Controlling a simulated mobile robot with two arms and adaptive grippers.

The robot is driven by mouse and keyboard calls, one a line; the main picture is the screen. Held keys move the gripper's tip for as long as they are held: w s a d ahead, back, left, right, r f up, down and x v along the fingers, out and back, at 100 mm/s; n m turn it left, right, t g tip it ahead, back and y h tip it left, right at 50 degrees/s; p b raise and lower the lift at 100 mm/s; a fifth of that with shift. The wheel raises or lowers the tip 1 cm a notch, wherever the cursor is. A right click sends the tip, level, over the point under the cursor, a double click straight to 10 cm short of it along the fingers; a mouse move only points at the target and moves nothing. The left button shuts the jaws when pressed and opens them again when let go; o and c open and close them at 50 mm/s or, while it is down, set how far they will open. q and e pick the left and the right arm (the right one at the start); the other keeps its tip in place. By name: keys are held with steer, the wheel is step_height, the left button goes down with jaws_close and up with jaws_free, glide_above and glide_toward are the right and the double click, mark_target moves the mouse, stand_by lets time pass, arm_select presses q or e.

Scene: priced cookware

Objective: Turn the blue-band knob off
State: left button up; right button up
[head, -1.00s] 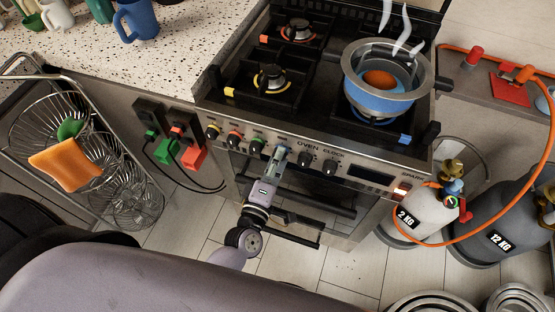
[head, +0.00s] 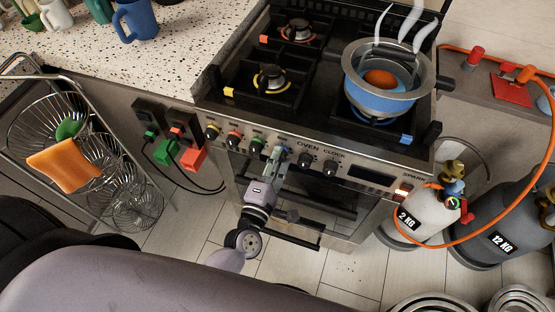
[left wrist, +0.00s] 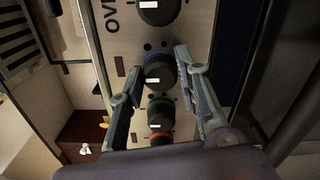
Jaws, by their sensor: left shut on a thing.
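The blue-band knob (left wrist: 158,70) is dark with a blue ring and a white mark, in the left wrist view. It sits on the stove's front panel between the green-band knob (left wrist: 158,108) and a plain dark knob (left wrist: 158,10). My left gripper (left wrist: 157,66) has one finger on each side of it and is shut on it. In the head view my left gripper (head: 275,156) reaches up to the panel and mostly hides this knob. My right gripper is not in view.
A steaming blue pot (head: 380,98) stands on the front right burner, by a blue tag (head: 405,138). Red-band (head: 234,139) and yellow-band (head: 212,131) knobs sit left. Gas cylinders (head: 425,212) stand right, a wire basket rack (head: 60,115) left. An oven handle (head: 310,197) runs below the knobs.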

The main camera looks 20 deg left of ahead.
arm_select(q)
steer(key=o, duration=1.1)
steer(key=shift+o, duration=0.2)
steer(key=s, duration=1.2)
steer(key=shift+a, duration=0.25)
steer(key=s+a+f+m+g+h, duration=0.1)
steer(key=s+f+m+g, duration=0.3)
steer(key=f, duration=0.6)
steer(key=s+f+m+g, duration=0.15)
steer(key=f+m, duration=0.35)
steer(key=f, duration=0.5)
steer(key=s+a+f+m+g+h, duration=0.1)
steer(key=s+f+m+g, duration=0.3)
steer(key=f, duration=0.6)
steer(key=s+a+f+m+g+y, duration=0.1)
steer(key=s+a+f+m+g, duration=0.2)
steer(key=s+f, duration=0.4)
steer(key=s+a+f+m+g+y, duration=0.1)
steer(key=s+a+f+m+g, duration=0.3)
steer(key=s, duration=0.5)
step_height(320, 180, down, 4)
steer(key=a+m, duration=0.1)
steer(key=m, duration=0.1)
steer(key=shift+m+y, duration=0.3)
